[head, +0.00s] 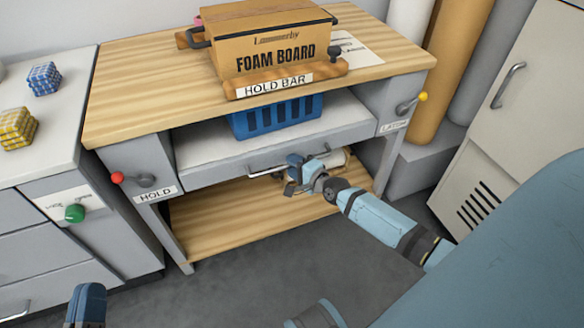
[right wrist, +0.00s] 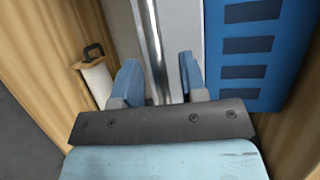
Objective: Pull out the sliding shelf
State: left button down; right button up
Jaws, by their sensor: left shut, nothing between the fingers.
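The sliding shelf (head: 205,152) is a pale grey board with a grey front under the wooden bench top. A metal bar handle (head: 268,174) runs along its front; it also shows in the right wrist view (right wrist: 152,40). My left gripper (head: 88,300) is shut and empty at the bottom left, away from the bench.
A blue basket (head: 275,118) stands on the shelf. A foam board box (head: 268,40) sits on the bench top behind a hold bar (head: 285,78). A red-knobbed lever (head: 118,178) is at left, a yellow-knobbed lever (head: 422,97) at right. Floor in front is clear.

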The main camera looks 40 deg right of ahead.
jog(key=shift+w+a+f, duration=0.1)
jog(key=shift+w, duration=0.3)
jog(key=shift+c, duration=0.2)
grip_shut()
